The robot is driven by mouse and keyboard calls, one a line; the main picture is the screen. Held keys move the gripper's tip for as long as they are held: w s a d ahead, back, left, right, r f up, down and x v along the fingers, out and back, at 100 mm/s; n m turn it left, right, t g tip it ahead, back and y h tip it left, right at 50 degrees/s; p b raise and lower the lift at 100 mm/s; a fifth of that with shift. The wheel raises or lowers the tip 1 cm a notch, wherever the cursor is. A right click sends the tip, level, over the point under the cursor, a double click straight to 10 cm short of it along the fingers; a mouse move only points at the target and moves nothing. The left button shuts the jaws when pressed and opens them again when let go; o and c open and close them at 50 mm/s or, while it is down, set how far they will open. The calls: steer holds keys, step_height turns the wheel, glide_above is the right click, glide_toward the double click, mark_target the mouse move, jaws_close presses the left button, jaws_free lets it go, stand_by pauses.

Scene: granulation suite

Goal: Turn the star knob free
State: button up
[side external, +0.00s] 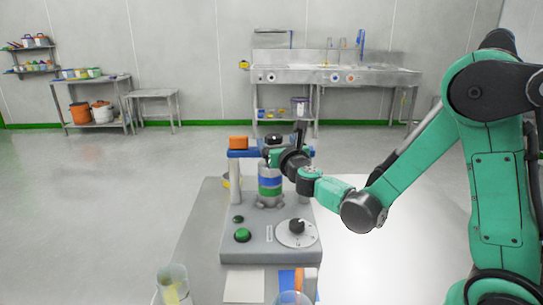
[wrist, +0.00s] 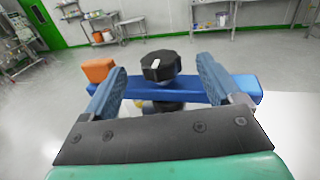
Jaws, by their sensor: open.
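The star knob (wrist: 160,68) is black and lobed, with a white mark on top. It sits above the middle of a blue crossbar (wrist: 180,88) and shows small in the side external view (side external: 273,139), partly behind my gripper. My gripper (side external: 286,146) is at the knob's height. In the wrist view the two blue-padded fingers of my gripper (wrist: 161,63) are spread wide, one on each side of the knob, with a visible gap on both sides. The knob appears a little beyond the fingers. The knob's underside and shaft are mostly hidden.
An orange block (side external: 238,142) sits on the crossbar's left end. Below are a banded cylinder (side external: 269,184), a green button (side external: 242,235) and a black dial (side external: 297,227) on the grey base (side external: 262,254). A clear beaker (side external: 173,283) stands in front. Open floor lies behind.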

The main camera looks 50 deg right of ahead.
steer(key=shift+w+h, duration=0.25)
steer(key=shift+h, duration=0.05)
steer(key=shift+m+g, duration=0.3)
steer(key=shift+x, duration=2.65)
steer(key=shift+s+r, duration=0.1)
